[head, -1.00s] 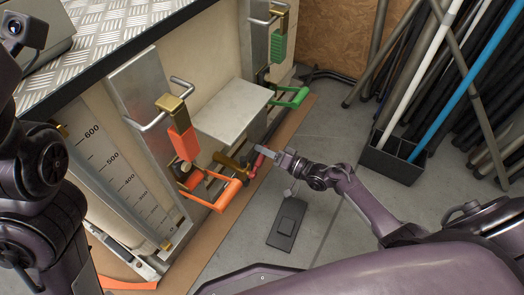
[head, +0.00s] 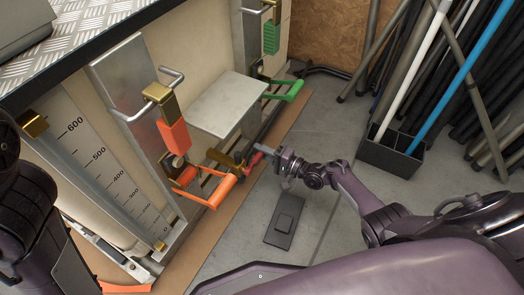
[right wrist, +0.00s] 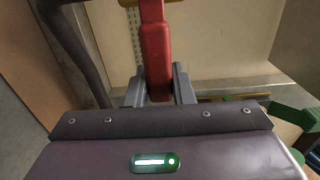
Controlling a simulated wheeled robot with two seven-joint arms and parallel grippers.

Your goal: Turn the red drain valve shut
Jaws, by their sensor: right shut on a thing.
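The red drain valve handle (head: 253,161) sticks out from a brass valve body (head: 226,160) low on the tank front, between the orange and green handles. My right gripper (head: 264,152) is at this handle. In the right wrist view the red handle (right wrist: 156,50) runs down between the two grey fingers (right wrist: 157,88), which are shut on its end. Its far end meets brass at the top edge of that view. My left arm shows at the left edge of the head view; its gripper is out of view.
An orange handle (head: 207,190) lies left of the valve and a green handle (head: 285,90) beyond it. A metal box (head: 229,105) juts out above. A dark pedal-like plate (head: 284,222) lies on the floor. A pole rack (head: 391,158) stands right.

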